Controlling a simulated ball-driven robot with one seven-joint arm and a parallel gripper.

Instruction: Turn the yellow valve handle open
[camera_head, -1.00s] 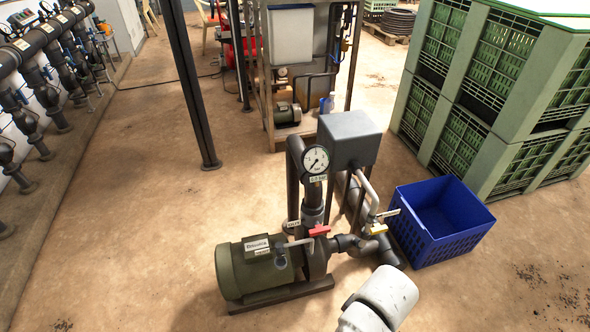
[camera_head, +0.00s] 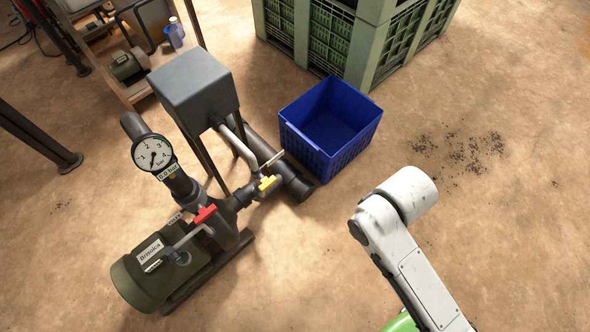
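The yellow valve handle (camera_head: 268,183) sits on the pipework to the right of the pump, near a small pale tag. A red valve handle (camera_head: 205,214) is on the pipe to its left, closer to the pump. Part of my white and grey arm shows at the lower right, apart from the valves. My gripper is not visible in this view.
The green pump (camera_head: 152,272) and a pressure gauge (camera_head: 152,153) stand left of the valves. A grey box (camera_head: 195,85) on legs stands behind. A blue crate (camera_head: 330,135) sits close right of the pipe. Stacked green crates (camera_head: 335,40) are behind.

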